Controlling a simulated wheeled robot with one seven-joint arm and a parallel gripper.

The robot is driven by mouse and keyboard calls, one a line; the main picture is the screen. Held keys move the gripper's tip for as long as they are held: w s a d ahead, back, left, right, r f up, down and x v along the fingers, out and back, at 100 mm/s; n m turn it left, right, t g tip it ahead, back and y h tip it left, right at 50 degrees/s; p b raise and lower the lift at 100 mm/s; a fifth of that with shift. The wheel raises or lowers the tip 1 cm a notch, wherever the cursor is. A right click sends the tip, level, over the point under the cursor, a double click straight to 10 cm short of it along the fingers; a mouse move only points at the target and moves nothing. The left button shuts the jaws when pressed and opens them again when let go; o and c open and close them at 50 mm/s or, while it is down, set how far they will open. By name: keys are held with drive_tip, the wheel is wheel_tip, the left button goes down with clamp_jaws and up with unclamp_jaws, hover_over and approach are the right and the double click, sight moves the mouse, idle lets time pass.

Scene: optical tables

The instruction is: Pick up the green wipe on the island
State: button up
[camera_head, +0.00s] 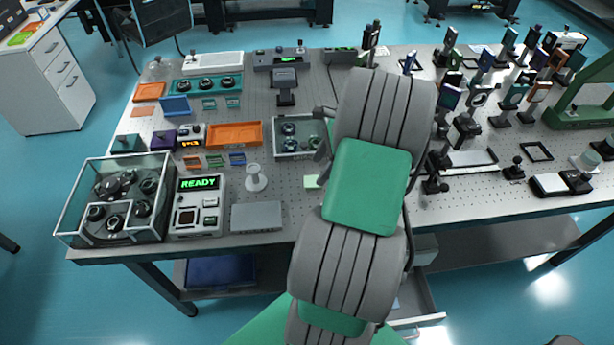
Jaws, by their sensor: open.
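A small pale green wipe (311,181) lies flat on the grey perforated top of the island (282,205), just left of my arm. Its right edge is close to my arm in the picture, and part of it may be hidden. My gripper (322,150) is mostly hidden behind my own large grey and green arm links. Only some dark grey parts show at the arm's left edge, a little above and right of the wipe. The jaws are open, and the wipe lies on the table, not lifted. I cannot tell the gripper's height above it.
A white stand (256,178), a flat grey box (257,217), a READY device (198,205) and a glass-walled case (72,205) stand left. Optical mounts (467,130) crowd the right. Bare tabletop surrounds the wipe's front.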

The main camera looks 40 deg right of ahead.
sight(312, 181)
drive_tip(key=x, duration=0.3)
drive_tip(key=p+x, duration=0.1)
drive_tip(key=x, duration=0.1)
drive_tip(key=shift+w+d+f, duration=0.1)
drive_tip(key=shift+d+f, duration=0.15)
drive_tip(key=shift+f, duration=0.2)
drive_tip(key=shift+c, duration=0.6)
drive_tip(key=c, duration=1.3)
drive_tip(key=shift+r, duration=0.1)
